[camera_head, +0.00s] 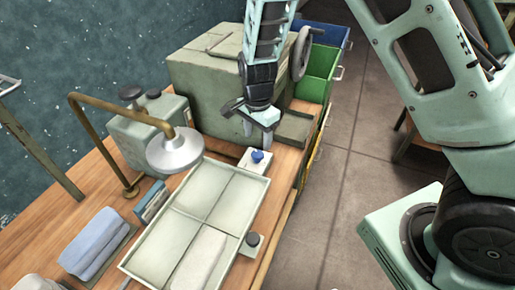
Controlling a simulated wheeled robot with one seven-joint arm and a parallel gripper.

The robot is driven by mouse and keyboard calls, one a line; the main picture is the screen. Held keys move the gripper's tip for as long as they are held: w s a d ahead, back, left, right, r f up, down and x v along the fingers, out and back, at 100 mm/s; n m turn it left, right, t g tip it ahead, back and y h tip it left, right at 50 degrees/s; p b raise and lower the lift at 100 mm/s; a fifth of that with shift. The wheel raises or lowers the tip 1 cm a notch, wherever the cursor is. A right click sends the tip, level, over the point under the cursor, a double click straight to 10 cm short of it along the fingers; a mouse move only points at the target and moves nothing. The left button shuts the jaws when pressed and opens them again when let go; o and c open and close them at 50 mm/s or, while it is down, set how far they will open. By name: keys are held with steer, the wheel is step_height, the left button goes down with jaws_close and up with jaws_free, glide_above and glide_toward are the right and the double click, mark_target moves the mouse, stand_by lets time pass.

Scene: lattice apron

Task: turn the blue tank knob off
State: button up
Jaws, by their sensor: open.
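The blue knob (257,156) sits on top of a small white block (246,165) on the wooden bench, just beyond the far right corner of the divided tray. My gripper (257,132) is open and points down, just behind and above the blue knob. It looks empty and apart from the knob, though the exact gap is hard to judge. The knob's pointer direction is too small to tell.
A pale divided tray (262,184) fills the bench's middle. A brass pipe with a round shower head (175,150) overhangs its left. A dark knob (252,240) stands by its right edge. A large grey-green box (205,85), handwheel (301,54) and green bin (315,87) stand behind.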

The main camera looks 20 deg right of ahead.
mark_target(257, 154)
step_height(257, 154, down, 6)
steer(key=shift+f+p, duration=0.2)
steer(key=shift+p, duration=0.2)
steer(key=c, duration=1)
